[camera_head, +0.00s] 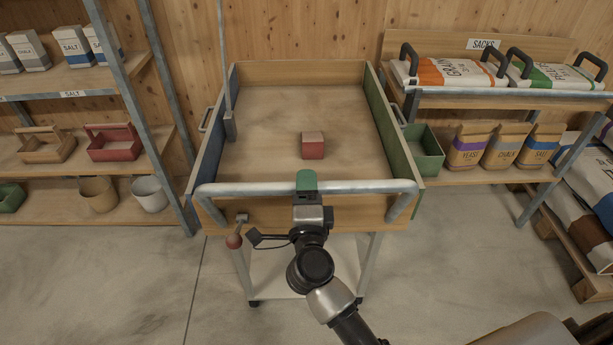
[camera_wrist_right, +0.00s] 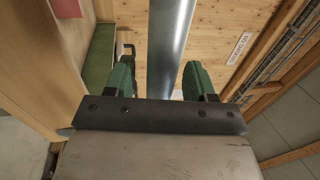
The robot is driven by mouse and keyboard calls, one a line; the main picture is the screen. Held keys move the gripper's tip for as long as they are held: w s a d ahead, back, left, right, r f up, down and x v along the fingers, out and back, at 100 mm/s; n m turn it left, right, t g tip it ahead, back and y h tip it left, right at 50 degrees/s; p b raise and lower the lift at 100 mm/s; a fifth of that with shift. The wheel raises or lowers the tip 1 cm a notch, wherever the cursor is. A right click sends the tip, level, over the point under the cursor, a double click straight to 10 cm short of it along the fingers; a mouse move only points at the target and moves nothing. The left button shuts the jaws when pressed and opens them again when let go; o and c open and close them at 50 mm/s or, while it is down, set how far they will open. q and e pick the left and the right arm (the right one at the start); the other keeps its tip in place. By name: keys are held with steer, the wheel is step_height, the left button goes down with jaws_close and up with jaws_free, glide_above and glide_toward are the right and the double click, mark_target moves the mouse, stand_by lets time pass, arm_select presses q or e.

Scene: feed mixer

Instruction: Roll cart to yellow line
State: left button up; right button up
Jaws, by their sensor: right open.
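The cart (camera_head: 260,212) stands ahead of me, a wooden tray on legs with a lower shelf. A grey metal push handle (camera_head: 365,186) runs across its near end. My right gripper (camera_head: 306,180) is at the middle of this handle. In the right wrist view, its green fingers (camera_wrist_right: 160,80) are apart with the handle bar (camera_wrist_right: 168,50) between them, and gaps show beside the bar. A red block (camera_head: 313,146) sits in the cart tray. My left gripper is not in view. No yellow line shows in the head view.
Shelves with salt boxes (camera_head: 72,46) and baskets stand left. A sack rack (camera_head: 465,98) stands close on the right, with a pallet of sacks (camera_head: 585,215) nearer me. A red-knobbed lever (camera_head: 234,240) hangs at the cart's near left. Concrete floor is clear at front left.

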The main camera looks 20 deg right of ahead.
steer(key=shift+x, duration=1)
steer(key=shift+c, duration=0.2)
jaws_close()
